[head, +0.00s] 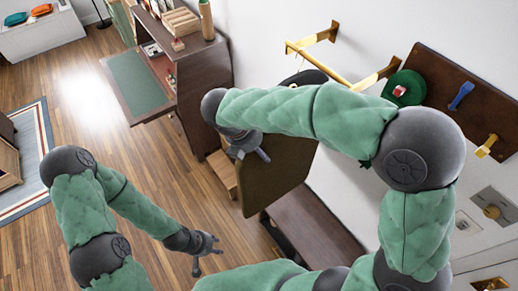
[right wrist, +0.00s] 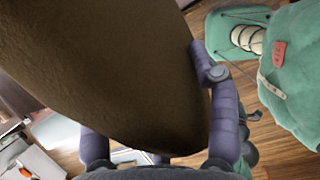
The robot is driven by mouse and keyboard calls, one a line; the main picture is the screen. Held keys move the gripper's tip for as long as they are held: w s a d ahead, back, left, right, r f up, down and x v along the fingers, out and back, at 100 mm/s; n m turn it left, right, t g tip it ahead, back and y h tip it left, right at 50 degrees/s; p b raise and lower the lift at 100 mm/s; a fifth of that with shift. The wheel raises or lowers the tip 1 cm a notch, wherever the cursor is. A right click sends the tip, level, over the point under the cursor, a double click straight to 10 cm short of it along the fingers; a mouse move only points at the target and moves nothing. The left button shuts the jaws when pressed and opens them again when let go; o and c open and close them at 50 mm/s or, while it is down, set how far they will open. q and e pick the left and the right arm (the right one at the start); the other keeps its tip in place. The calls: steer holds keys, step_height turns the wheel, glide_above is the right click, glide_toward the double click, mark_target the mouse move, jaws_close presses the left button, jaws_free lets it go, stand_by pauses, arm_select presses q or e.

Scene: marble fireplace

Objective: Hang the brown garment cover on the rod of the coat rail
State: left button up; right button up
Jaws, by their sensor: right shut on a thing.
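The brown garment cover (head: 272,178) hangs in the air in the head view, its upper part hidden behind my right forearm. My right gripper (head: 252,154) is shut on it at its left edge. In the right wrist view the cover (right wrist: 110,75) fills the space between the fingers of my right gripper (right wrist: 155,135). The brass coat rail's rod (head: 318,66) sticks out from the wall on two brackets, above and behind my right forearm. My left gripper (head: 207,248) is open and empty, low over the floor.
A dark rounded thing (head: 306,78) shows by the rod; I cannot tell what it is. A green hat (head: 403,87) and a brown peg board (head: 455,85) are on the wall at right. A dark bench (head: 315,222) stands below, a desk (head: 190,75) behind.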

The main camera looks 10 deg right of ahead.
steer(key=w+d+f+b, duration=0.1)
steer(key=w+d+b, duration=0.1)
steer(key=d, duration=0.5)
steer(key=w+d+f+b, duration=0.1)
steer(key=w+d, duration=0.3)
steer(key=d, duration=0.4)
steer(key=shift+f+b, duration=0.3)
steer(key=shift+b, duration=0.45)
stand_by(0.9)
